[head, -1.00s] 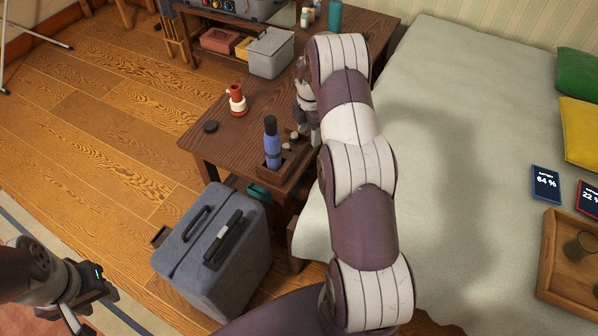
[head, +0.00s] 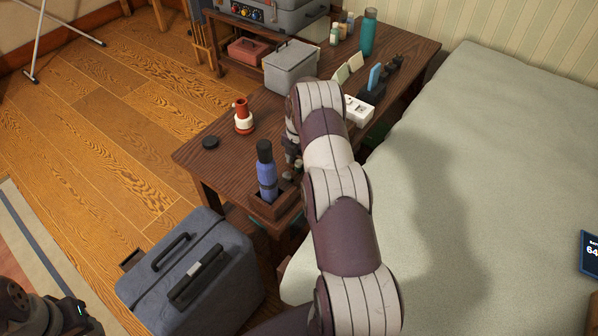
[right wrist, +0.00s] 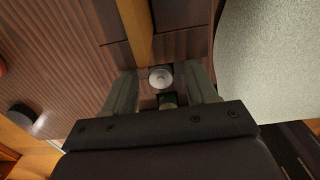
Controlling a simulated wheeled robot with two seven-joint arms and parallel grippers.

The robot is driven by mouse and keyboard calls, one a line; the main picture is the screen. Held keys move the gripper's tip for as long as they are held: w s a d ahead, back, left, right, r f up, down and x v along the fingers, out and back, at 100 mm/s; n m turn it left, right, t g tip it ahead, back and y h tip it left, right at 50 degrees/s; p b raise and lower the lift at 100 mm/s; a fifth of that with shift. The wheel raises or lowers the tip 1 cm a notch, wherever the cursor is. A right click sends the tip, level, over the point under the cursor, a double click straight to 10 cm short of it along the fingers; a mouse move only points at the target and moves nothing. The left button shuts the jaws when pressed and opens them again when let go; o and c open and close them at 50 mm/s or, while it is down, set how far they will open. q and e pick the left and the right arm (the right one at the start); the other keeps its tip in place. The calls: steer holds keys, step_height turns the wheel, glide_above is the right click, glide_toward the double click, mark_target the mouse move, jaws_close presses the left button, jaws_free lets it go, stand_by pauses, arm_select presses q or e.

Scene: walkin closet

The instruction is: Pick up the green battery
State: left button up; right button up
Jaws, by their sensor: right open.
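In the right wrist view, a small green thing (right wrist: 167,99) stands between my fingers, close to the palm; it looks like the green battery, seen end-on and partly cut off by my gripper. A round pale-topped item (right wrist: 160,78) is just beyond it, also between the fingers. My right gripper (right wrist: 160,88) is open around both, its fingers apart on either side. In the head view the right gripper (head: 291,152) is over the wooden tray (head: 275,207) at the desk's near end, and my arm hides much of this spot. My left gripper (head: 72,314) is at the lower left, far from the desk.
A blue bottle (head: 266,175) stands upright in the tray, close left of my right gripper. A red and white item (head: 243,118) and a black disc (head: 210,143) are on the desk. A grey suitcase (head: 190,275) stands below; the bed (head: 480,190) is at right.

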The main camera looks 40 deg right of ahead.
steer(key=shift+r, duration=0.25)
jaws_close()
